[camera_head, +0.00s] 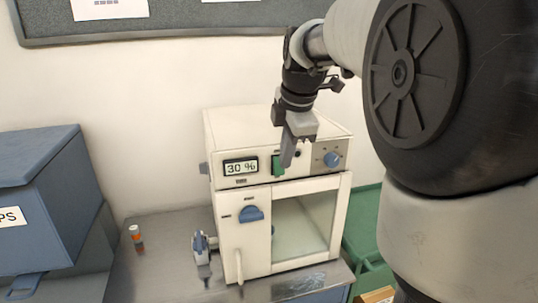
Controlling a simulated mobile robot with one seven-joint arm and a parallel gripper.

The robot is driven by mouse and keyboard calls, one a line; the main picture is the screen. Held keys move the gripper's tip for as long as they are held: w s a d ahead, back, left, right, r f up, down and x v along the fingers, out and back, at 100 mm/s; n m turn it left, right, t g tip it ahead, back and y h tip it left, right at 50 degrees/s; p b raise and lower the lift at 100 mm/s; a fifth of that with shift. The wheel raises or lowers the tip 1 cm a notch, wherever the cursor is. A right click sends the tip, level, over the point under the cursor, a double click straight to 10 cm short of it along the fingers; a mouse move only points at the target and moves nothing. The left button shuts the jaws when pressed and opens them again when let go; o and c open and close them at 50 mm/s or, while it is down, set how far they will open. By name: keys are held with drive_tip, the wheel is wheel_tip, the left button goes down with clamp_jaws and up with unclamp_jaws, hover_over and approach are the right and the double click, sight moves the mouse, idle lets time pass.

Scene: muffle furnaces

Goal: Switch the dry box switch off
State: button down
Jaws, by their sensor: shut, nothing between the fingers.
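The dry box (232,205) is a cream-white cabinet on a metal worktop, with a window door in front. Its upper panel has a display (241,167) reading "30 %", a green switch (278,166) and a blue knob (332,159). My gripper (287,163) points down in front of the panel, just right of the green switch. It is shut and empty, and it partly covers the switch's right side. I cannot tell whether the fingertips touch the switch or which way it is set.
A blue handle (251,213) is on the box's door. A blue bin (40,195) is at the left edge. A green container (366,235) is at the right.

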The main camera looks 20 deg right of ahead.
drive_tip(key=w+v, duration=0.1)
drive_tip(key=v, duration=0.8)
drive_tip(key=shift+w+r+p, duration=0.3)
drive_tip(key=shift+r+p, duration=0.1)
drive_tip(key=shift+r, duration=0.25)
drive_tip(key=s+a+f+m+p, duration=0.1)
drive_tip(key=s+a+f+m, duration=0.2)
drive_tip(key=s+f+m, duration=0.3)
drive_tip(key=s+a+f+m+t, duration=0.1)
drive_tip(key=s+a+f+m, duration=0.3)
drive_tip(key=s+f+m, duration=0.3)
drive_tip(key=s+m, duration=0.5)
drive_tip(key=s, duration=0.4)
drive_tip(key=shift+a+f+t+p, duration=0.2)
drive_tip(key=shift+f+t+p, duration=0.1)
drive_tip(key=shift+p, duration=0.1)
drive_tip(key=shift+f, duration=0.1)
